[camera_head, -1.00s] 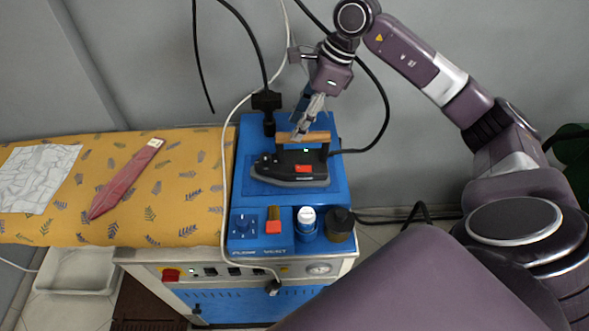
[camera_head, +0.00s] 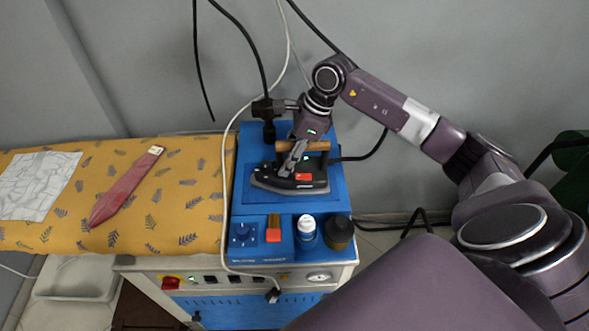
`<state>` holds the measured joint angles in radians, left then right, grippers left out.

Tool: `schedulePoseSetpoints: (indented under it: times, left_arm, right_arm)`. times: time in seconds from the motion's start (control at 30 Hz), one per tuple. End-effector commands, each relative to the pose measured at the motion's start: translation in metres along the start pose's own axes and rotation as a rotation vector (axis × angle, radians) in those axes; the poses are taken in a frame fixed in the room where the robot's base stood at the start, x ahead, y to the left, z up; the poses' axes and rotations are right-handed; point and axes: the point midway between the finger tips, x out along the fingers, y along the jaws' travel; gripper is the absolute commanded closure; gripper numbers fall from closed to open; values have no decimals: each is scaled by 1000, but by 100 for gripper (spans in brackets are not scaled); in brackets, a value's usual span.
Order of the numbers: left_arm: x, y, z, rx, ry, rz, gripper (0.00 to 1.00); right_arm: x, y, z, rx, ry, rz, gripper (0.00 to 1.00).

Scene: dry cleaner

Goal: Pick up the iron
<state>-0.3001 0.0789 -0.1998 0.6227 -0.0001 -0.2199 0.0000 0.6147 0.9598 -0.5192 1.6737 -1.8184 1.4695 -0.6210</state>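The iron (camera_head: 268,181) has a black body, a grey soleplate, a wooden handle (camera_head: 318,146) and a red label. It sits on the blue top of the steam station (camera_head: 341,197), left of the wall cables' lower loop. My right gripper (camera_head: 291,166) reaches down from above and is at the iron, its grey fingers overlapping the handle and the body's near side. The fingers hide part of the handle. I cannot tell whether they are closed on it. My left gripper is not in view.
The yellow patterned ironing board (camera_head: 185,210) stands at the left with a red tie-shaped piece (camera_head: 125,188) and a white cloth (camera_head: 38,185). Several small items, including a white-capped blue bottle (camera_head: 306,236) and a dark jar (camera_head: 339,233), stand at the station's front. Cables hang behind.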

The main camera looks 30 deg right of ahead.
Motion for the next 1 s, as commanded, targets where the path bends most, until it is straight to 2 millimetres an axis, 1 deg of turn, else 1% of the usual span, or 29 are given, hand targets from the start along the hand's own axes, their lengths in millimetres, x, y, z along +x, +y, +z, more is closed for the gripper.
schedulePoseSetpoints:
  times: [0.13, 0.4, 0.47, 0.8, 0.83, 1.0]
  left_arm:
    - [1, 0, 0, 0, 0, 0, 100]
    - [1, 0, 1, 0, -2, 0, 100]
    - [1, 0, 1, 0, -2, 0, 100]
    - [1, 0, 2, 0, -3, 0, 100]
    - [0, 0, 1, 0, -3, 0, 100]
    - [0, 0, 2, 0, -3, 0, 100]
  right_arm:
    - [0, 0, 0, 0, 0, 0, 65]
    - [0, 0, 0, 0, 0, 0, 95]
    - [0, 0, 0, 0, 0, 0, 100]
    - [-1, 0, 0, 0, -1, -1, 100]
    - [-6, -3, 5, -3, -12, -11, 100]
    - [-6, -3, 5, -4, -12, -11, 100]
